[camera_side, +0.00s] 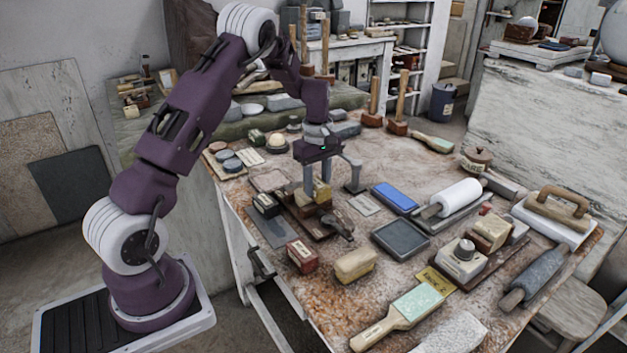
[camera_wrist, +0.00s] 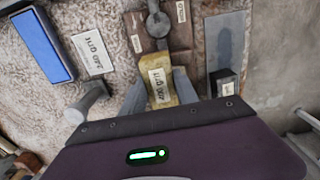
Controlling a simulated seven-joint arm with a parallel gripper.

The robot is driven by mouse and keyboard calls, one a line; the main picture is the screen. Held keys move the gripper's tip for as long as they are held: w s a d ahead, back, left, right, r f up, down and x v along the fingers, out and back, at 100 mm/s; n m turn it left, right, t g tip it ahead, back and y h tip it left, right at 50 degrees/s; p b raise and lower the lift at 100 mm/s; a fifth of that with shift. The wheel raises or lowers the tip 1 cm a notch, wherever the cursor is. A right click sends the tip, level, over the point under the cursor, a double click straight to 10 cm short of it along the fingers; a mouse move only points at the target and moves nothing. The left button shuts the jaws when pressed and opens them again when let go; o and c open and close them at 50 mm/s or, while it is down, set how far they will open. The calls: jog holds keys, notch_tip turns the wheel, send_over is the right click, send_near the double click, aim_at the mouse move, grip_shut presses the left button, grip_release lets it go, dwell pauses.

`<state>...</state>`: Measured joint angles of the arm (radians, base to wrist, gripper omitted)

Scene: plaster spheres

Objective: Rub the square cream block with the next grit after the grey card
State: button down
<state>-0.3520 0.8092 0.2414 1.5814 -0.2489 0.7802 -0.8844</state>
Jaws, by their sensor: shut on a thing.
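My gripper (camera_side: 318,190) is over the left-middle of the table, shut on a small yellow-tan block (camera_side: 322,191). In the wrist view my gripper (camera_wrist: 160,92) has a finger on each side of this yellow-tan block (camera_wrist: 160,86), which bears a paper label too small to read surely. It is over or on a brown board (camera_wrist: 145,30); I cannot tell if they touch. A pale grey card (camera_wrist: 92,52) with upside-down print, seemingly "240 grit", lies beside it, also in the side view (camera_side: 365,204). A cream block (camera_side: 355,265) lies nearer the front edge.
A dark red labelled block (camera_side: 302,256) and a dark labelled block (camera_side: 266,205) stand near the left edge. A blue slab (camera_side: 395,197), a dark grey slab (camera_side: 400,239) and a green-faced paddle (camera_side: 405,313) lie right of my gripper. Bare tabletop separates some pieces.

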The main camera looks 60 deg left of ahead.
jog(key=shift+d, duration=0.6)
jog(key=shift+a, duration=2.2)
jog(key=shift+r, duration=0.1)
jog(key=shift+d+r, duration=0.35)
jog(key=shift+d, duration=0.2)
jog(key=shift+d+r, duration=0.35)
jog(key=shift+d, duration=0.2)
jog(key=shift+a, duration=0.1)
jog(key=shift+a+f, duration=0.2)
jog(key=shift+a, duration=0.9)
